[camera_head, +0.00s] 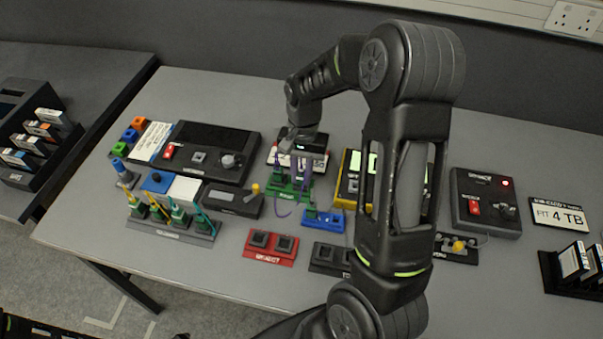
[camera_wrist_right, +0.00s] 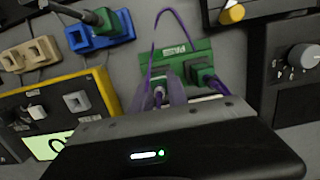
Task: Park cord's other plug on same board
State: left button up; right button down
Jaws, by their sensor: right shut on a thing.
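The green board (camera_head: 283,193) sits near the middle of the table, below my right gripper. In the right wrist view the same green board (camera_wrist_right: 202,50) has a white label and dark sockets. The purple cord (camera_wrist_right: 178,14) makes a loop over the board. One cord end meets a dark green plug (camera_wrist_right: 201,75) at the board's right socket. My right gripper (camera_wrist_right: 166,88) is shut on the cord's other plug, at the left socket. The fingers hide most of this plug, so I cannot tell whether it is seated. My left gripper is not in view.
A blue board (camera_head: 323,221) and a red two-socket board (camera_head: 270,248) lie nearby. The yellow-edged device (camera_head: 349,180) is close to the right of the green board. A black panel with a knob (camera_head: 207,151) stands to the left. A grey rack (camera_head: 171,229) holds several plugs.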

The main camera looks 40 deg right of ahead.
dwell(0.6)
jog(key=c, duration=1.2)
grip_release()
jog(key=shift+r+p, duration=2)
jog(key=shift+r, duration=0.5)
jog(key=shift+r, duration=0.1)
notch_tip(320, 180, up, 4)
jog(key=p, duration=0.3)
